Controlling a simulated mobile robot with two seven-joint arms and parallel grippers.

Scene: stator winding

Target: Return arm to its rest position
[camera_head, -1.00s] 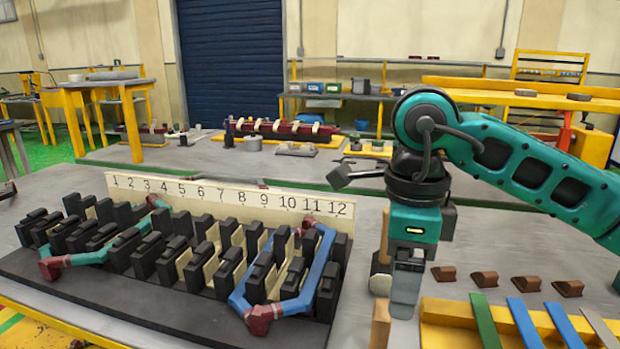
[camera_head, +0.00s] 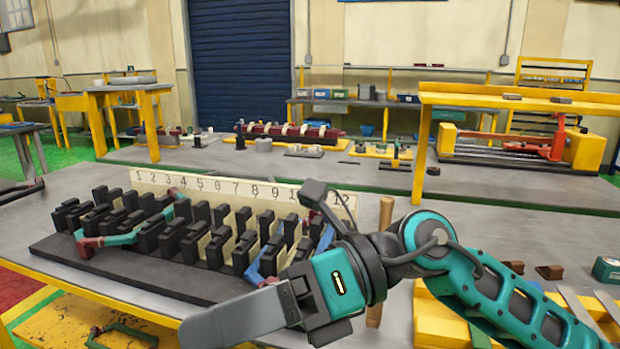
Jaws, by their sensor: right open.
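My right gripper (camera_head: 232,318) hangs in the near foreground, in front of the slotted stator block. Its grey fingers point left and overlap in the view; it is open, with nothing seen in it. My teal right arm comes in from the lower right and covers the right end of the block. The block has rows of black teeth on a dark base (camera_head: 130,277) and a number board (camera_head: 235,188) behind. A green coil (camera_head: 122,239) with red ends sits at its left. A blue coil (camera_head: 268,262) at its right is partly hidden. My left gripper is not in view.
A wooden handle (camera_head: 386,214) stands beside my right arm. Brown wedges (camera_head: 549,271) and a green device (camera_head: 608,269) lie at right, near a yellow tray (camera_head: 404,334) partly covered by my arm. A far grey table holds a red stator model (camera_head: 290,134).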

